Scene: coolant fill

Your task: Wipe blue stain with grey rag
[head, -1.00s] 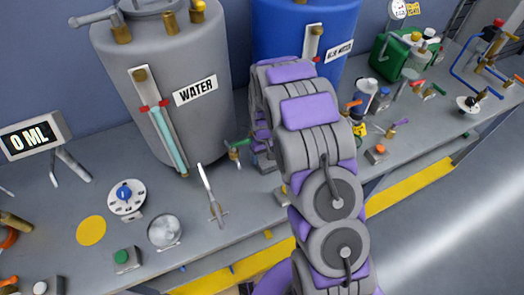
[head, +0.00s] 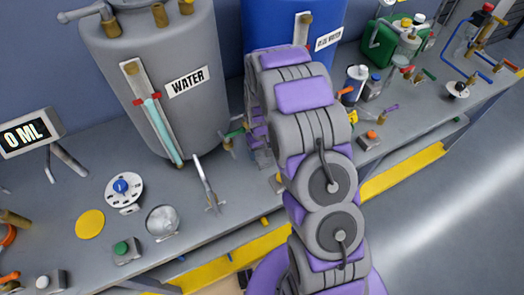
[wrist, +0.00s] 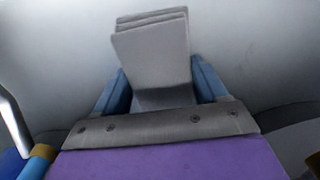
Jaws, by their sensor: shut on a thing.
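My gripper (wrist: 160,88) shows in the wrist view with its two blue fingers shut on a grey, folded, layered piece that looks like the grey rag (wrist: 153,50). The rag stands up between the fingers, in front of a pale grey surface. I cannot tell whether it touches that surface. In the head view my purple and grey arm hides the gripper and the rag. I see no blue stain in either view; the bench behind my arm is hidden.
A grey water tank (head: 200,118) and a blue tank (head: 265,22) stand on the grey bench (head: 60,205). A dial (head: 124,190), a round metal dish (head: 162,221) and a green button box (head: 125,250) lie at the left front. Bottles, valves and a green can (head: 380,42) stand at right.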

